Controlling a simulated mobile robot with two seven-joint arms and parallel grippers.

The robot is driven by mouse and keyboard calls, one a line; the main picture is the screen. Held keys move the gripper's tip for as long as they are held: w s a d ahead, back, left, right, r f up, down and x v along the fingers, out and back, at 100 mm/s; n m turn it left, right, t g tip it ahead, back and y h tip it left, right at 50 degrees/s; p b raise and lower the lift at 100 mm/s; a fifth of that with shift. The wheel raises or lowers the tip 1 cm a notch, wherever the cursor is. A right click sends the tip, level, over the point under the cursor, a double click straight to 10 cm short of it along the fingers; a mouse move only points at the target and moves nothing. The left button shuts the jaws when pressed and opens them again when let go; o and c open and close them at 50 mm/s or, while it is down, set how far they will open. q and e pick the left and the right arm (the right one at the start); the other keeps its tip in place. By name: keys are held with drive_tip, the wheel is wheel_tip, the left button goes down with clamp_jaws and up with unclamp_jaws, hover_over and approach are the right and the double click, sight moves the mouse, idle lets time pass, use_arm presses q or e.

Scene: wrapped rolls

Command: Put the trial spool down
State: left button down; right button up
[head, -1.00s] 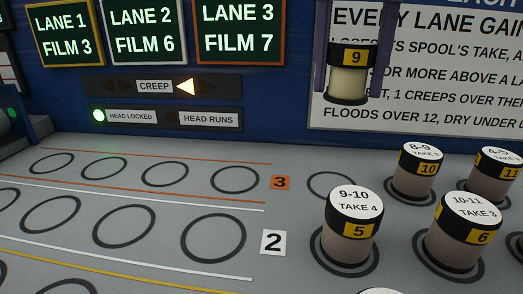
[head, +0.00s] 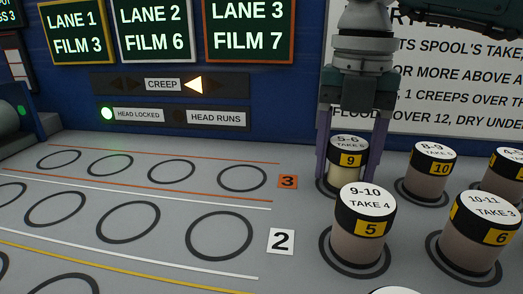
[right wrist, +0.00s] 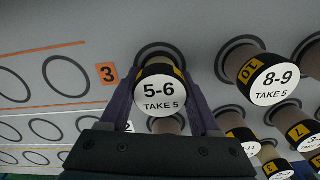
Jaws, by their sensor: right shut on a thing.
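The spool marked 9 (head: 348,160) has a black band, a pale body and a white top reading "5-6 TAKE 5". It stands upright at the ring (head: 320,186) right of the orange 3 marker. My right gripper (head: 350,172) comes from above and is shut on it, one finger on each side. The right wrist view shows its top (right wrist: 164,92) between the fingers and part of the dark ring behind it. Its base is partly hidden by spool 5 (head: 362,225), so I cannot tell whether it touches the deck. My left gripper is not in view.
Spool 10 (head: 430,172) and spool 6 (head: 478,237) stand close on the right, with more beyond. Empty rings line the lanes to the left, past the 3 marker (head: 288,181) and 2 marker (head: 281,241).

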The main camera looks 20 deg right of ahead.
sight(348, 143)
drive_tip(key=shift+f, duration=0.15)
drive_tip(key=o, duration=1.4)
drive_tip(key=shift+o, duration=0.2)
wheel_tip(348, 143, up, 12)
drive_tip(key=shift+r+p, duration=0.2)
drive_tip(key=shift+p, duration=0.5)
drive_tip(key=shift+a, duration=0.1)
